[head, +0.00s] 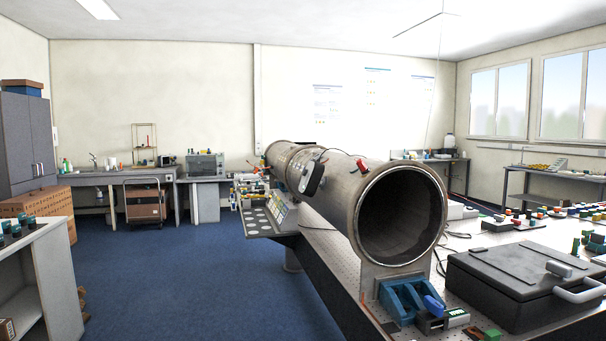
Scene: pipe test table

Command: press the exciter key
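A large grey metal pipe (338,195) lies along the perforated table (330,250), its open dark end facing me. A dark oval device (312,180) is fixed on the pipe's left side. A small red part (362,166) sits on top near the open end. A sloped light panel with small marks (284,211) stands at the table's left edge beside the pipe. I cannot tell which part is the exciter key; no key is clear at this size. Neither of my grippers shows in the head view.
A black case (515,290) with a pale handle fills the table's front right. A blue holder (402,300) and a small instrument (442,320) lie below the pipe's mouth. A white shelf (52,275) stands at left. Blue floor (190,275) between is open.

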